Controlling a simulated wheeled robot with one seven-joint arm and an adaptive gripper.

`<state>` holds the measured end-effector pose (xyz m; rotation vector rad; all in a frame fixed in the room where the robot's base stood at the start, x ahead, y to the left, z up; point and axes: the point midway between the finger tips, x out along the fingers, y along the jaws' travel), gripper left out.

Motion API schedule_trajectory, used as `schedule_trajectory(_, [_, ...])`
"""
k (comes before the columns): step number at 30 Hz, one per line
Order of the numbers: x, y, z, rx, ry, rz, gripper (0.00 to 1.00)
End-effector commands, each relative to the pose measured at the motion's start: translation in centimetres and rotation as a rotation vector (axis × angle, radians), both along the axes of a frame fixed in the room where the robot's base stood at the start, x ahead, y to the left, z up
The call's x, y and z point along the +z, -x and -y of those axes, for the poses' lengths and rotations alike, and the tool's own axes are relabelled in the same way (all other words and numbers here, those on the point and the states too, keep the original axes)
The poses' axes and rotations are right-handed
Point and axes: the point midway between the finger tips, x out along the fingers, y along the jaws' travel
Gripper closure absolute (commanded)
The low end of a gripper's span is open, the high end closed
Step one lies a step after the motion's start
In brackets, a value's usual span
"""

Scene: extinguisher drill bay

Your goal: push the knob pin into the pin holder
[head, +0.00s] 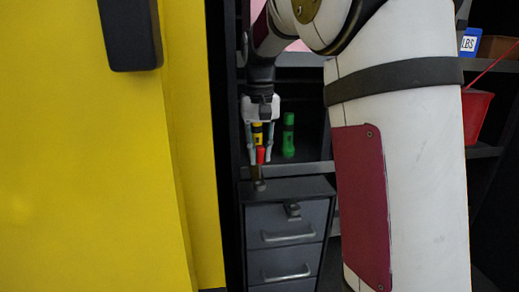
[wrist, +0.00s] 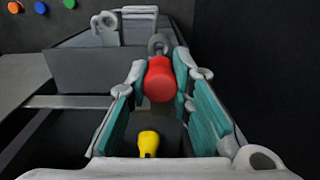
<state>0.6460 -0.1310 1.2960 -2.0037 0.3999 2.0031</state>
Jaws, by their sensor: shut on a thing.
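My gripper (head: 260,158) points down over the front edge of a grey drawer cabinet, with its teal-padded fingers shut on a red knob, which I take for the knob pin (wrist: 160,80). The red knob also shows between the fingertips in the head view (head: 260,155). Just beyond the knob in the wrist view is a small grey round fitting (wrist: 158,43), perhaps the pin holder; a grey piece (head: 259,186) shows below the gripper in the head view. The pin's shaft is largely hidden, and I cannot tell whether it is in the holder.
The grey drawer cabinet (head: 284,222) has handles and a small latch (head: 292,210). A green torch (head: 288,135) stands on the shelf behind. A yellow object (wrist: 148,143) lies below the fingers. A yellow panel (head: 90,170) blocks the left. A red bin (head: 477,115) is at right.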

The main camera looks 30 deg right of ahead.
Motion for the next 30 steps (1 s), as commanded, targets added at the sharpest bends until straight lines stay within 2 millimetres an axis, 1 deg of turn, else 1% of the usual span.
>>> schedule_trajectory(30, [-1.8,0.0,0.0,0.0,0.0,-0.001,1.0])
